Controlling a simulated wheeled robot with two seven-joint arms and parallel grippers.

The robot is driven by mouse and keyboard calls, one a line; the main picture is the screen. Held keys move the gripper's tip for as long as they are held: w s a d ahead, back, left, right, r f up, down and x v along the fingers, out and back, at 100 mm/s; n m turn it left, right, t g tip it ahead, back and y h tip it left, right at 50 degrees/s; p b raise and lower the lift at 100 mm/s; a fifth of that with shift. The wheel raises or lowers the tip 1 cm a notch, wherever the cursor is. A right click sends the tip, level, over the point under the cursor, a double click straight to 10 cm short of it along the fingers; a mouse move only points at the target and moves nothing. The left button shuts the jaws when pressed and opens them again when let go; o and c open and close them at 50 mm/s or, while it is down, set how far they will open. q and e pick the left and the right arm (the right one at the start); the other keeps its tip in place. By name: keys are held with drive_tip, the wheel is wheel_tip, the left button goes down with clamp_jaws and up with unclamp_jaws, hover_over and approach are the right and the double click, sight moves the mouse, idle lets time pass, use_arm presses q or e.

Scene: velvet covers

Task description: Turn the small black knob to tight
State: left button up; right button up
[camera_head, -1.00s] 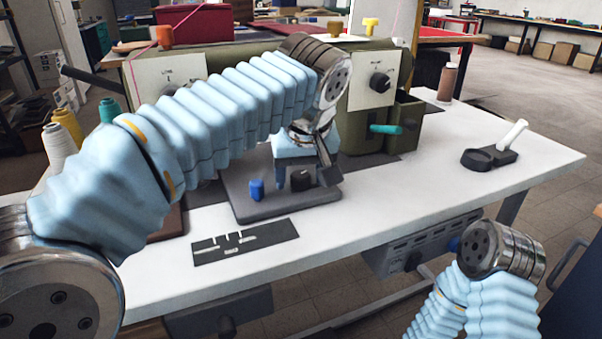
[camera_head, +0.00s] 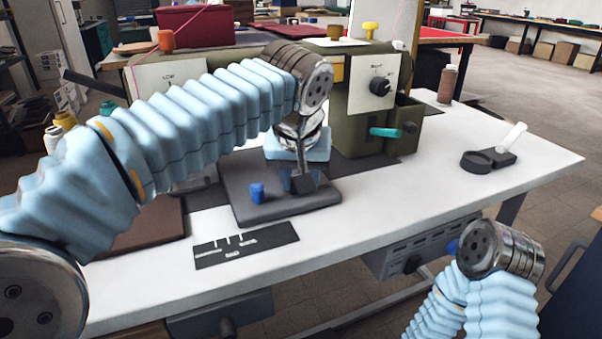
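A small round black knob (camera_head: 380,86) sits on the pale labelled plate (camera_head: 367,82) at the right of the green machine (camera_head: 395,105). The lettering on the plate is too small to read surely. My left arm reaches in from the left across the machine. My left gripper (camera_head: 303,183) points down over the dark base plate (camera_head: 258,209), below and left of that knob and apart from it. Its fingertips are small and dark, so its opening is unclear. My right arm shows only at the lower right, and its gripper is not visible.
A teal-handled lever (camera_head: 385,132) juts out below the knob. A slotted black card (camera_head: 246,245) lies in front.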

use_arm(q)
drive_tip(key=m+p, duration=0.1)
drive_tip(key=m, duration=0.1)
drive_tip(key=m+h+p, duration=0.1)
drive_tip(key=m, duration=0.1)
drive_tip(key=shift+a+r+m+g+h, duration=0.2)
drive_tip(key=shift+m+g+h, duration=0.1)
drive_tip(key=shift+g, duration=0.1)
drive_tip(key=m+g+h+p, duration=0.1)
drive_tip(key=m+p, duration=0.1)
drive_tip(key=m, duration=0.2)
drive_tip(key=shift+w+p, duration=0.15)
drive_tip(key=shift+p, duration=0.25)
drive_tip(key=shift+f+m+g+h+p, duration=0.15)
drive_tip(key=shift+m+g+h+p, duration=0.4)
drive_tip(key=shift+m, duration=1.05)
drive_tip(key=o, duration=1)
drive_tip(key=v, duration=1.3)
drive_tip(key=shift+a+r, duration=0.2)
drive_tip(key=shift+r, duration=0.15)
